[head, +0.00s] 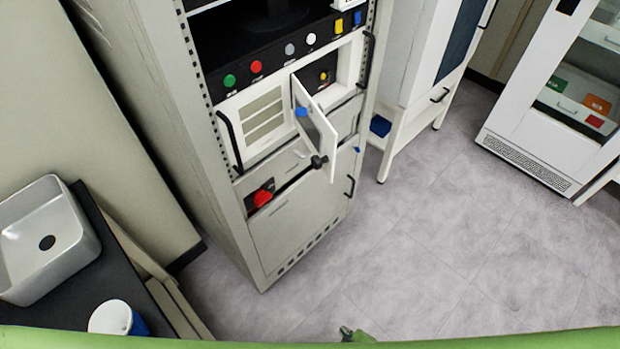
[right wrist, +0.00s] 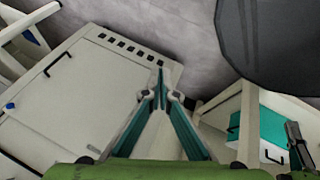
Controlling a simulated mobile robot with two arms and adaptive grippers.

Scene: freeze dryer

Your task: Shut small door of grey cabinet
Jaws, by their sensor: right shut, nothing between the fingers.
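The grey cabinet (head: 295,222) stands left of centre in the head view. Its small door (head: 322,138) stands open, swung out from the front beside a recess (head: 322,74) with a yellow button. The door is a light frame with a pane, a blue part (head: 301,112) and a dark knob (head: 318,161) near its lower end. My right gripper (head: 350,334) barely shows at the bottom edge of the head view, well apart from the door. In the right wrist view its fingers (right wrist: 163,92) are together and empty. My left gripper is out of view.
A red knob (head: 262,198) and dark handles stick out from the cabinet front. A counter with a white sink (head: 45,240) and a white-and-blue container (head: 113,318) is at left. The floor (head: 430,240) in front and right is clear. White cabinets stand at right.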

